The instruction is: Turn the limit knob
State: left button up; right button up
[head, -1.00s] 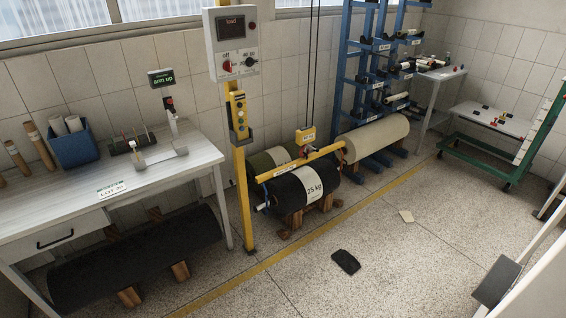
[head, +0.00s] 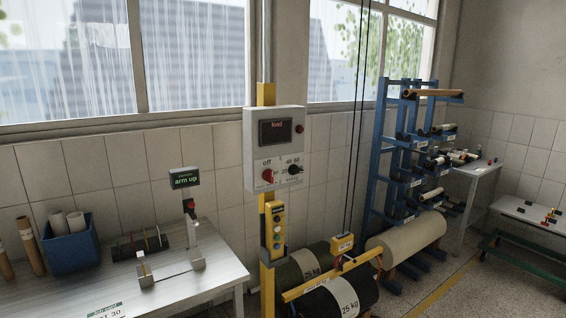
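A light grey control box (head: 275,149) is fixed on a yellow post in the middle of the head view. Its dark display (head: 276,132) shows red text that seems to read "load". Below it are a red knob (head: 268,175) under the word "off" and a black knob (head: 294,169) with numbers around it, of which "40" and "60" seem to show. The black knob looks like the limit knob, but its label is too small to read. Neither of my grippers is in view.
A yellow pendant (head: 275,228) hangs on the post below the box. A white bench (head: 215,281) with a blue bin (head: 70,248) and an "arm up" display (head: 186,179) stands left. A yellow hoist bar (head: 325,279) and rolls lie below right, before a blue rack (head: 381,160).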

aim_at(292, 170)
jog(key=i+l, duration=0.2)
jog(key=i, duration=0.35)
jog(key=i+l, duration=0.2)
jog(key=i, duration=0.35)
